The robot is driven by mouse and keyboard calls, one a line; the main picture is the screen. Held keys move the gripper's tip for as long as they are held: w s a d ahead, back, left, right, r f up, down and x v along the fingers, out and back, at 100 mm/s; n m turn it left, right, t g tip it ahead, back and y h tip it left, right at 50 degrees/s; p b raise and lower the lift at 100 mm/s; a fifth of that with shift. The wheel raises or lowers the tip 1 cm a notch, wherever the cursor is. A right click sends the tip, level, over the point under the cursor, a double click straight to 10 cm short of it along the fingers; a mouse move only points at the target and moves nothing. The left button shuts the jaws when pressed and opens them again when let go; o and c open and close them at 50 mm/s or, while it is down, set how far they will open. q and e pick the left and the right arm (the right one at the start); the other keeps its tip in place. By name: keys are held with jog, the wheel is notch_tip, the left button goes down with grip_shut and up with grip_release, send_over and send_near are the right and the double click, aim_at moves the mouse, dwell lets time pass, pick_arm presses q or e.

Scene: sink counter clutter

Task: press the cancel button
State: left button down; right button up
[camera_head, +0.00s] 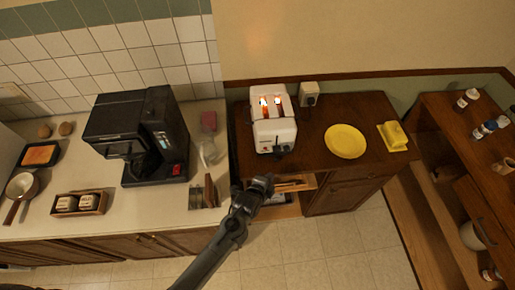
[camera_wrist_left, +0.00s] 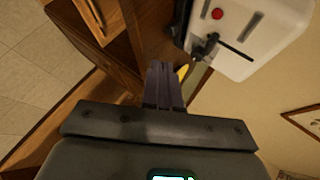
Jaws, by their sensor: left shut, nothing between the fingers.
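A white toaster (camera_head: 273,132) stands on the brown wooden cabinet, its two slots glowing orange. In the left wrist view the toaster (camera_wrist_left: 262,38) shows at upper right, with a red button (camera_wrist_left: 217,14) and a black lever (camera_wrist_left: 207,46) on its face. Which button is cancel cannot be read; the red one is the only button I can make out. My left gripper (camera_head: 268,180) is shut and empty, in front of the cabinet's front edge, below the toaster in the picture. Its closed fingers (camera_wrist_left: 161,68) are apart from the button. My right gripper is not in view.
A yellow plate (camera_head: 345,141) and a yellow butter dish (camera_head: 392,136) sit right of the toaster. A black coffee maker (camera_head: 140,135) stands on the left counter. An open cabinet compartment (camera_head: 285,208) is beside my gripper.

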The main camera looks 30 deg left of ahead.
aim_at(265, 148)
pick_arm(q)
jog(key=shift+w+r, duration=0.1)
jog(key=shift+r, duration=0.1)
jog(key=shift+w, duration=0.15)
jog(key=w+a+b, duration=0.1)
jog(key=w, duration=0.1)
jog(key=w+a+b, duration=0.1)
jog(key=b, duration=0.1)
jog(key=w+a+b, duration=0.1)
jog(key=w, duration=0.1)
jog(key=shift+w+a+f+b, duration=0.1)
jog(key=shift+w+a+b, duration=0.2)
jog(key=shift+w+a, duration=0.55)
jog(key=shift+w, duration=0.25)
dwell(0.5)
dwell(0.7)
jog(key=shift+w+a, duration=0.1)
dwell(0.4)
